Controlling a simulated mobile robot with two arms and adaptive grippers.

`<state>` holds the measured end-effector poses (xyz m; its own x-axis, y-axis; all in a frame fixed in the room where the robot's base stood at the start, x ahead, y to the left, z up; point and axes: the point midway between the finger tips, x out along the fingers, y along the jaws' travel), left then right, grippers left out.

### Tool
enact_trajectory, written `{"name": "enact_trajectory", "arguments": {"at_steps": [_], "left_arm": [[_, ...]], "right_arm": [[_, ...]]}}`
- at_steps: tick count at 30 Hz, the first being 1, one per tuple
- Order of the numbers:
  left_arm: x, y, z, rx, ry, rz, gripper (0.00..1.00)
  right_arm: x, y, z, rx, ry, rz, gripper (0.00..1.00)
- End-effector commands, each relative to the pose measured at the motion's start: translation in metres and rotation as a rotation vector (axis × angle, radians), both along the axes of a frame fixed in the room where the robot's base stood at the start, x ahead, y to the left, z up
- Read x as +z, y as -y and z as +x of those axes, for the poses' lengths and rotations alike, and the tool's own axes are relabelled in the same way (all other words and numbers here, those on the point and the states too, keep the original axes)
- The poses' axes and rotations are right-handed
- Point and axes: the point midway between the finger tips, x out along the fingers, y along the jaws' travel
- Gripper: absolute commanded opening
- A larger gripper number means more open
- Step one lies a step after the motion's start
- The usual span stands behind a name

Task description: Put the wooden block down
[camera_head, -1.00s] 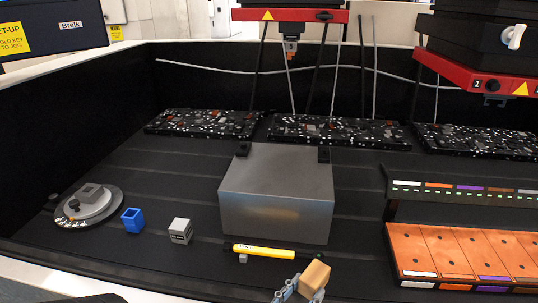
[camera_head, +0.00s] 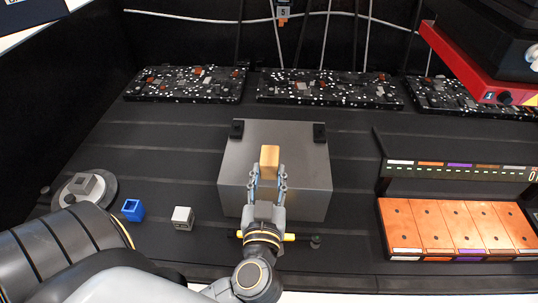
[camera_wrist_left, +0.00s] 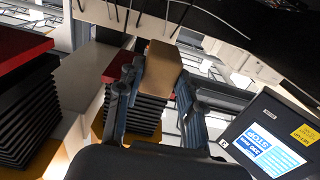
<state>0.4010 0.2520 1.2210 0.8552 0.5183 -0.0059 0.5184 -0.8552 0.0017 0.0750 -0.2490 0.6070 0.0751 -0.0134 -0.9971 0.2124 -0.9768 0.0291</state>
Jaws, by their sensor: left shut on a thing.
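The wooden block (camera_head: 270,157) is a small tan block held upright between the fingertips of my left gripper (camera_head: 268,178). In the head view it appears over the top of the grey metal box (camera_head: 235,165); I cannot tell whether it touches the box. The wrist view also shows the wooden block (camera_wrist_left: 161,68) between the two fingers of my left gripper (camera_wrist_left: 155,85). The arm comes in from the lower left. My right gripper is not in view.
A blue cube (camera_head: 133,209) and a grey-white cube (camera_head: 182,217) stand left of the box, beside a round grey disc (camera_head: 105,192). A yellow bar (camera_head: 289,237) lies partly hidden under my gripper. Orange plates (camera_head: 455,225) stand at right. Dark speckled trays (camera_head: 330,90) line the back.

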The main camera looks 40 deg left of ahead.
Motion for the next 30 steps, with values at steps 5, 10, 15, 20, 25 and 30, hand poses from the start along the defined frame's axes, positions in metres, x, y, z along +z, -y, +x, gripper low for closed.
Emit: {"name": "enact_trajectory", "arguments": {"at_steps": [5,10,15,20,25,30], "left_arm": [[-0.019,-0.032,0.035,0.002,0.003,0.007,0.12],[-0.049,-0.054,0.060,0.000,-0.003,0.007,0.12],[-0.076,-0.067,0.075,-0.001,0.001,0.003,0.12],[-0.080,-0.070,0.079,-0.002,0.002,0.001,0.12],[-0.091,-0.075,0.084,-0.002,0.003,0.003,0.12],[-0.109,-0.075,0.084,-0.003,0.003,0.001,0.12]], "right_arm": [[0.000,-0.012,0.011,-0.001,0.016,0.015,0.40],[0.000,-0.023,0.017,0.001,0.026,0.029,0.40],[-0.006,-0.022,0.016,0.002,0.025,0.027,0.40],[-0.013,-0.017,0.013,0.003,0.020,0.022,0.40],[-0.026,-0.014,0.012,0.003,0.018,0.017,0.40],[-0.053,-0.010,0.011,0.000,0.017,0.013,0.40]]}}
